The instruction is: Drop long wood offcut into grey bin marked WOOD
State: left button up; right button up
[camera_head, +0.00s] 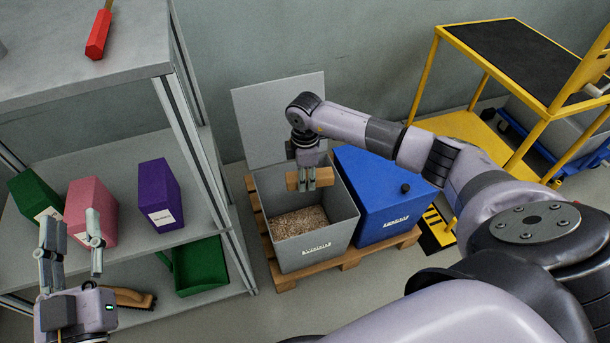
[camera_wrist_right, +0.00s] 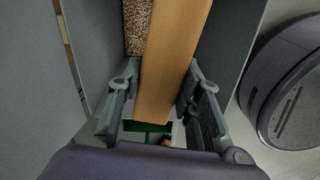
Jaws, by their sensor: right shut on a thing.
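The wood offcut (camera_head: 293,181) is a light brown block held crosswise in my right gripper (camera_head: 309,184). In the right wrist view the offcut (camera_wrist_right: 172,62) lies between the two fingers of the right gripper (camera_wrist_right: 160,100), which is shut on it. The grey bin (camera_head: 310,248) stands open on a pallet, with a white label on its front too small to read surely and wood shavings (camera_head: 299,222) inside. The offcut is over the bin's opening, toward its back. My left gripper (camera_head: 72,240) is open and empty at the lower left, in front of the shelf.
A closed blue bin (camera_head: 375,190) stands right of the grey one on the same pallet (camera_head: 345,262). A grey lid or panel (camera_head: 270,115) rises behind. A grey shelf (camera_head: 130,207) with coloured boxes is at left, a yellow cart (camera_head: 510,60) at back right.

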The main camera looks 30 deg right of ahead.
jog(key=o, duration=1.3)
jog(key=shift+c, duration=0.2)
jog(key=shift+r, duration=0.1)
notch_tip(320, 180, up, 12)
